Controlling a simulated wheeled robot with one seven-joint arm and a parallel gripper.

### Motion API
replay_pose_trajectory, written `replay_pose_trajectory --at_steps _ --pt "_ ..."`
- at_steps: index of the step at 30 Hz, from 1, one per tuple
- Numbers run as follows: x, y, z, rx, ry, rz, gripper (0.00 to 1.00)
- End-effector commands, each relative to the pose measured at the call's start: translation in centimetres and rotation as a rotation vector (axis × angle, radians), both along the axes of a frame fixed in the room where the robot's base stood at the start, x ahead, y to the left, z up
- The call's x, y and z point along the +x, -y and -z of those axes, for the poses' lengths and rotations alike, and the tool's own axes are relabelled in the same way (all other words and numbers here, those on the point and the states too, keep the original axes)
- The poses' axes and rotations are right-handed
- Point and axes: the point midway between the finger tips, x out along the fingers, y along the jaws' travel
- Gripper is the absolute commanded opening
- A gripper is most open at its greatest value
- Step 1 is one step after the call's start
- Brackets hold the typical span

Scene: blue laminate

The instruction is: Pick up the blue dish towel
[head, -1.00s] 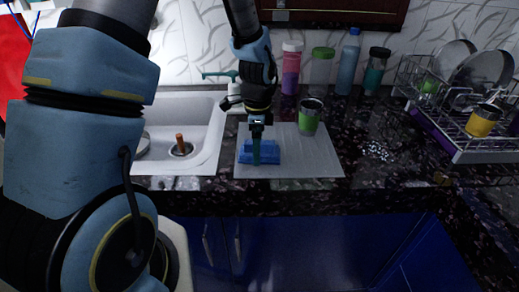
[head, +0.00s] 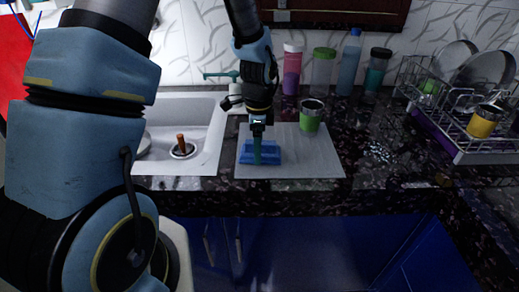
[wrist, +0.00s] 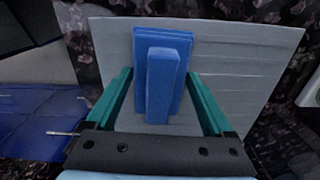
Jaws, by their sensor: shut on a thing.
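The blue dish towel (head: 271,156) is folded and lies on a grey mat or board (head: 315,160) beside the sink. In the wrist view the towel (wrist: 162,85) shows as a flat folded pad with a narrower raised part on top. My gripper (head: 257,161) points down over the towel, its teal fingers at the cloth. In the wrist view the fingers of my gripper (wrist: 160,78) stand on either side of the towel and are shut on it. The exact contact at the fingertips is partly hidden.
A green cup (head: 310,117) stands on the mat's back right. Several bottles (head: 322,75) line the wall behind. The white sink (head: 207,150) lies left, holding a brown-handled item (head: 181,142). A dish rack (head: 460,125) stands right. Dark counter between mat and rack is clear.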

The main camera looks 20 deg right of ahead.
Motion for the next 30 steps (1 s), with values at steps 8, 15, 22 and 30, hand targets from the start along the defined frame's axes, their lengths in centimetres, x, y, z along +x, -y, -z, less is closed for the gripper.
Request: replay_pose_trajectory --at_steps 8,15,22,30 --pt "0.2 0.1 -3.5 -0.004 0.006 -0.001 0.32" --pt "0.1 0.0 -7.9 -0.003 0.005 -0.002 0.32" --pt "0.0 0.0 -9.8 -0.001 0.002 -0.001 0.32" --pt "0.0 0.0 -10.0 0.001 0.000 0.000 0.84"
